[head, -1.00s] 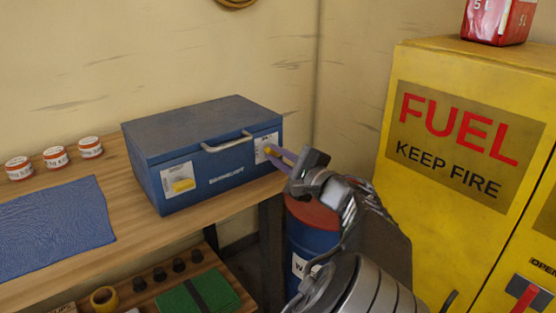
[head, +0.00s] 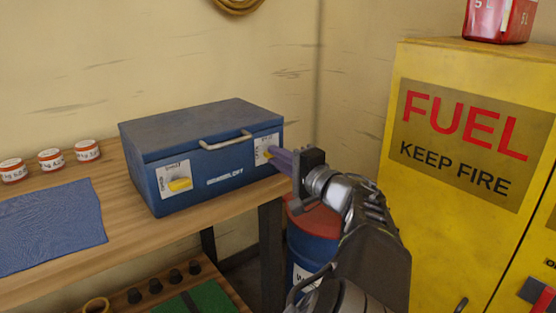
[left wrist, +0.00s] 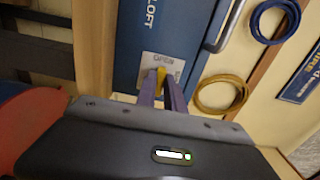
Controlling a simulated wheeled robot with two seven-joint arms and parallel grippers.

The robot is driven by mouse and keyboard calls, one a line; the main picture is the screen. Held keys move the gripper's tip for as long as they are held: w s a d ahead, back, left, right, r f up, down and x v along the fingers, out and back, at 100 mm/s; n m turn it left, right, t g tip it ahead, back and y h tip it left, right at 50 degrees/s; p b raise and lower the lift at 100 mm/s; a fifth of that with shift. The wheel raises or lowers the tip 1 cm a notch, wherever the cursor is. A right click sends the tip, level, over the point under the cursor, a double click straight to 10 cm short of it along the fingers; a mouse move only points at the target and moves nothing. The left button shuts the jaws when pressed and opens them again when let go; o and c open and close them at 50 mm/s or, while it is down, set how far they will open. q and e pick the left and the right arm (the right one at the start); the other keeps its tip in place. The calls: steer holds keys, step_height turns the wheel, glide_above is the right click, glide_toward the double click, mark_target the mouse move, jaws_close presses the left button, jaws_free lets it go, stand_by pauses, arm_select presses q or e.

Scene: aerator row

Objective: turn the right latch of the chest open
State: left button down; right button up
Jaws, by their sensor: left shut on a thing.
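The blue chest (head: 222,168) stands shut on the wooden bench, with a grey handle (head: 226,141) on its front. Its left latch (head: 180,185) is a yellow bar on a white plate, lying roughly level. Its right latch (head: 266,154) is mostly covered by my gripper; a bit of yellow shows. My left gripper (head: 271,156) reaches it from the right, its purple fingers shut on the latch. In the left wrist view the yellow right latch (left wrist: 160,76) sits between the fingertips, before a white plate (left wrist: 150,62) marked OPEN. The latch's exact angle is hard to tell.
A yellow fuel cabinet (head: 440,215) stands close to the right of my arm. A blue drum with a red lid (head: 312,222) is below the gripper. A blue cloth (head: 50,228) and several small tins (head: 50,159) lie left of the chest.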

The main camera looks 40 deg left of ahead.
arm_select(q)
steer(key=c, duration=1.4)
jaws_free()
steer(key=shift+c, duration=0.2)
steer(key=shift+d, duration=0.1)
steer(key=p+v, duration=0.1)
steer(key=v, duration=0.6)
steer(key=shift+d, duration=0.3)
steer(key=shift+s+f, duration=0.1)
